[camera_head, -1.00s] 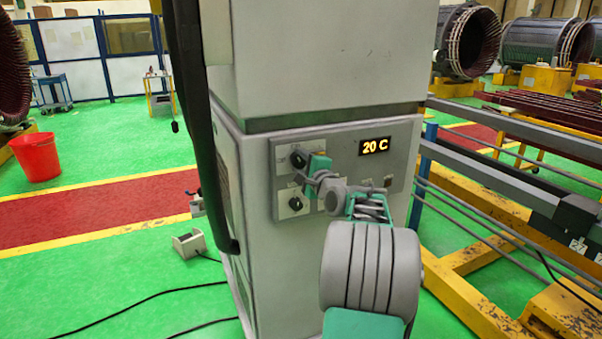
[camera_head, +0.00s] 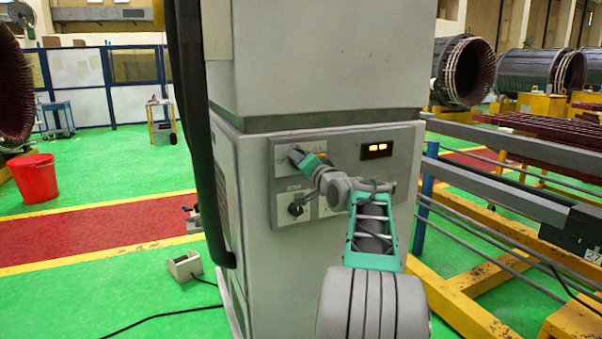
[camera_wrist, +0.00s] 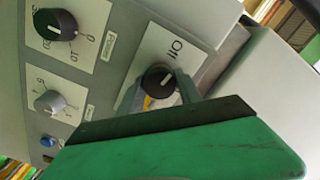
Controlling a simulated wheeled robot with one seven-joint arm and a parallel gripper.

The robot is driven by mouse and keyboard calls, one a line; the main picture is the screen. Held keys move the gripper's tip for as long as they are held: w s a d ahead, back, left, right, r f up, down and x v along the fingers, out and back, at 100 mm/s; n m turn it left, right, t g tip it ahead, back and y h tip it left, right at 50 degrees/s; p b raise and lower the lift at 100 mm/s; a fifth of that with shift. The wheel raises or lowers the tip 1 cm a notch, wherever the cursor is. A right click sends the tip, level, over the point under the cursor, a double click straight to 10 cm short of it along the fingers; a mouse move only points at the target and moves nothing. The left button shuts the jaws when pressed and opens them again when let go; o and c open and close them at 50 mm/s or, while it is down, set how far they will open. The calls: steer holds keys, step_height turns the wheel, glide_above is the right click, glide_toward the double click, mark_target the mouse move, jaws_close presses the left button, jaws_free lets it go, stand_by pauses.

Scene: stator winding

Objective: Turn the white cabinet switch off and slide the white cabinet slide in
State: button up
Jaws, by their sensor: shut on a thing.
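The white cabinet (camera_head: 300,265) stands upright in the middle of the head view, with a grey control panel on its front. My gripper (camera_head: 300,158) reaches to the panel's upper left and is shut on the black rotary switch (camera_wrist: 158,79). The display (camera_head: 377,150) at the panel's upper right shows glowing orange blocks. I cannot make out a slide on the cabinet.
A second black knob (camera_head: 295,209) is lower on the panel; a grey knob (camera_wrist: 50,103) and blue button (camera_wrist: 48,141) show in the wrist view. A thick black hose (camera_head: 205,150) hangs at the cabinet's left.

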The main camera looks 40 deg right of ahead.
steer(key=shift+f+n+b, duration=0.1)
steer(key=shift+n+b, duration=0.6)
steer(key=shift+n, duration=0.4)
steer(key=o, duration=1.4)
steer(key=shift+c, duration=0.2)
steer(key=v, duration=0.7)
steer(key=shift+s+b, duration=0.4)
steer(key=shift+a, duration=0.25)
